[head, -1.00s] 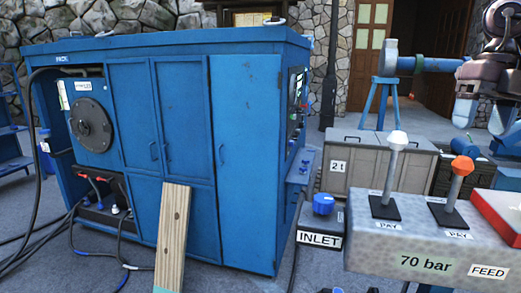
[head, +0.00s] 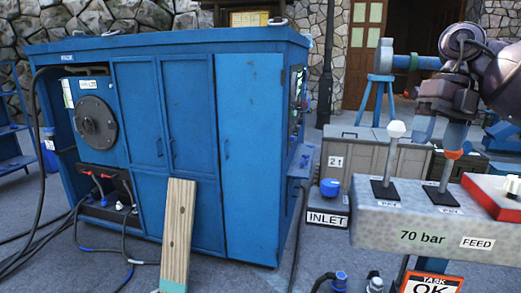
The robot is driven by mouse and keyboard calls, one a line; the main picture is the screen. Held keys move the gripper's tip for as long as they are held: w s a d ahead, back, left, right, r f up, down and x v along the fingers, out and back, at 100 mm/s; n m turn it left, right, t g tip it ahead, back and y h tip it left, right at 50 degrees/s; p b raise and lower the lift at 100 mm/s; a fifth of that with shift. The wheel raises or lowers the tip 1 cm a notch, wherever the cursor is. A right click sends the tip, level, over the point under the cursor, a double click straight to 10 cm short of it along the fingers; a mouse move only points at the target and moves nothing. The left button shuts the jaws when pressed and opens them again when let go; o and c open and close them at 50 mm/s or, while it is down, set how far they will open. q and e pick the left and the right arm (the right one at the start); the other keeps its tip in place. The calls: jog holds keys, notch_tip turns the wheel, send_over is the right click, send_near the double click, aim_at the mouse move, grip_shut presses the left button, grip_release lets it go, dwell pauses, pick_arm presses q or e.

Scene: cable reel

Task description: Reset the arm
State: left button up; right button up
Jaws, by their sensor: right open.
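My right gripper (head: 441,133) comes in from the upper right, pointing down with its fingers spread. It is open, and the orange-topped lever (head: 448,168) stands just below its fingertips; I cannot tell whether they touch. The white-topped lever (head: 392,150) stands to its left on the same grey control box (head: 400,215), marked 70 bar and FEED. My left gripper is not in view.
A large blue cabinet (head: 240,160) fills the left, with a wooden plank (head: 178,232) leaning in front. A blue knob sits on the INLET block (head: 328,208). A grey crate (head: 350,165) is behind the levers. Below the box is a TASK OK sign (head: 430,283).

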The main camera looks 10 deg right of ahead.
jog(key=a+f+n+g+y, duration=0.25)
jog(key=a+f, duration=0.25)
jog(key=a, duration=0.6)
jog(key=a+f+n+g+y, duration=0.2)
jog(key=a+f+y, duration=0.25)
jog(key=a, duration=0.65)
jog(key=a+f+n+g+y, duration=0.25)
jog(key=a+f, duration=0.35)
jog(key=a, duration=0.4)
jog(key=d+f+m+t+h, duration=0.1)
jog(key=d+f+m+t, duration=0.8)
jog(key=m+t, duration=0.45)
jog(key=d+f+m+t+h, duration=0.1)
jog(key=d+f+m+t, duration=0.6)
jog(key=f+m+t, duration=0.5)
jog(key=s+d+f+m+g+h, duration=0.6)
jog(key=s+d+f+m+h, duration=0.5)
jog(key=s+f, duration=0.5)
jog(key=w+a+f+m, duration=0.1)
jog(key=a+m, duration=0.3)
jog(key=a, duration=0.7)
jog(key=shift+w+f+t, duration=0.2)
jog(key=shift+w+t, duration=0.2)
jog(key=shift+t, duration=0.05)
